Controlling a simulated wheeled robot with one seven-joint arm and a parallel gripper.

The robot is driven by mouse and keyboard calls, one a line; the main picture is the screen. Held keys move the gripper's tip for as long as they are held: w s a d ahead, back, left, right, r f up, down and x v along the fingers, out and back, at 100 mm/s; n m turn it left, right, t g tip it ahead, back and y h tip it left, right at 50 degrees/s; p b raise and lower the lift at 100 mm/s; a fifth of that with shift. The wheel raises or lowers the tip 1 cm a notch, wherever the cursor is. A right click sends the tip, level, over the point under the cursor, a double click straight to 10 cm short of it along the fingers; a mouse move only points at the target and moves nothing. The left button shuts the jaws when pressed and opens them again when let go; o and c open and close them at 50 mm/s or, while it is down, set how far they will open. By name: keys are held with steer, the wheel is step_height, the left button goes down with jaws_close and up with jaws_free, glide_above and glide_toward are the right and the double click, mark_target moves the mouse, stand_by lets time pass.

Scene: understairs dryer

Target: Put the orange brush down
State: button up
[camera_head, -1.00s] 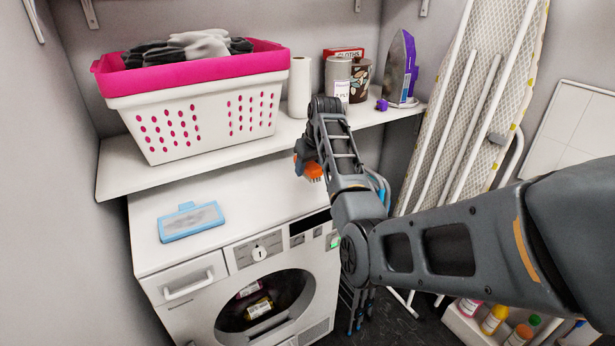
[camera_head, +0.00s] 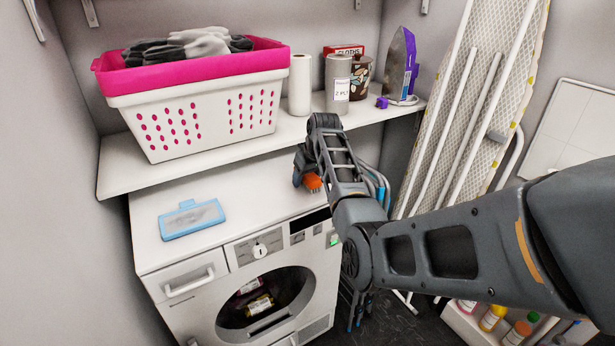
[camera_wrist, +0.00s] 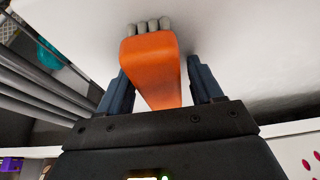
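The orange brush (camera_wrist: 152,65) has short grey bristles (camera_wrist: 150,26) at one end. In the head view the orange brush (camera_head: 313,182) shows as a small patch beside my gripper (camera_head: 303,168), above the right part of the white dryer top (camera_head: 250,200). My arm hides part of the gripper there. Whether the bristles touch the white surface cannot be told.
A blue lint filter (camera_head: 191,219) lies at the left of the dryer top. The shelf above (camera_head: 150,172) carries a laundry basket (camera_head: 200,110), a paper roll (camera_head: 300,85), tins and an iron (camera_head: 402,65). An ironing board (camera_head: 480,110) leans at right. The middle of the dryer top is clear.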

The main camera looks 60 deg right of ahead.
steer(key=shift+o, duration=0.5)
steer(key=shift+r, duration=0.1)
steer(key=shift+s+r, duration=0.1)
steer(key=shift+r, duration=0.1)
steer(key=v, duration=1.1)
steer(key=shift+r, duration=0.35)
